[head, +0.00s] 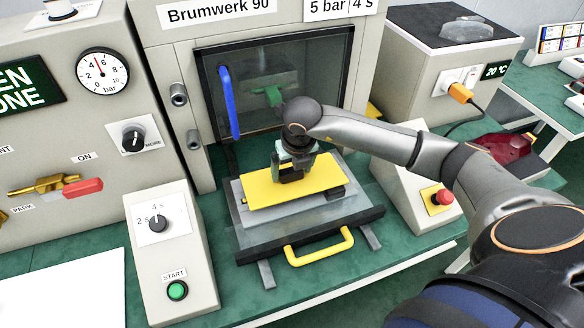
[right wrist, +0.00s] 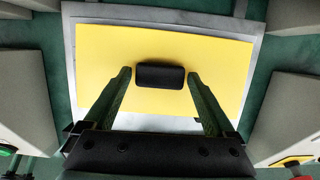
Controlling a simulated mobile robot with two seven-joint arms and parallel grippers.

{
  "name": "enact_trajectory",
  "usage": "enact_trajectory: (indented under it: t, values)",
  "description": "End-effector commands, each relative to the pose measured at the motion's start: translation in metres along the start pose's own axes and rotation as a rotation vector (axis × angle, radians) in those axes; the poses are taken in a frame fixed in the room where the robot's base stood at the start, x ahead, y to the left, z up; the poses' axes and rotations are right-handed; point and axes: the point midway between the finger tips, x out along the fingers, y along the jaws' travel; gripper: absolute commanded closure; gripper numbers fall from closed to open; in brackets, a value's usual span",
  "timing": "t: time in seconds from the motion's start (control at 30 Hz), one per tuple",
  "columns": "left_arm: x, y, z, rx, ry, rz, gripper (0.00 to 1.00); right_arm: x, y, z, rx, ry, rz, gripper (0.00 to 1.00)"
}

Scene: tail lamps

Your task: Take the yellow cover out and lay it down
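The yellow cover (head: 318,182) is a flat plate lying on the grey drawer tray (head: 262,238) pulled out in front of the machine. It fills much of the right wrist view (right wrist: 105,50) and carries a black grip (right wrist: 160,76) at its middle. My right gripper (head: 293,174) is over the cover, pointing down. In the right wrist view its two fingers stand on either side of the black grip, with a narrow gap at each side, so it is open. In the head view the gripper mostly hides the grip.
The drawer has a yellow handle (head: 319,248) at its front. A dark window with a blue handle (head: 228,102) is behind. A box with a green START button (head: 177,290) stands left, a red emergency button (head: 444,196) right. A white sheet (head: 62,290) lies bare at front left.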

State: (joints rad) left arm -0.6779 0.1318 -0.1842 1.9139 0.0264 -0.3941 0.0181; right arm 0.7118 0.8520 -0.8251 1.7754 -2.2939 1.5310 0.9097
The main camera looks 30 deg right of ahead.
Motion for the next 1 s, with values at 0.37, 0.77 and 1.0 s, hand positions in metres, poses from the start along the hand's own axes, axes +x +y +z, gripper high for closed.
enact_trajectory:
  t: [0.37, 0.77, 1.0]
  values:
    - [0.0, 0.0, -0.0004, 0.0, 0.001, 0.0, 0.5, -0.0005, 0.0002, 0.0002, 0.0, 0.0, 0.001, 0.54]
    - [-0.0001, 0.0, -0.0004, 0.0, 0.001, 0.0, 0.5, -0.0007, 0.0002, 0.0004, 0.0, -0.001, 0.001, 0.36]
    - [-0.0001, 0.0001, -0.0003, 0.0, 0.001, 0.0, 0.5, -0.0008, 0.0001, 0.0005, 0.0, -0.001, 0.001, 0.63]
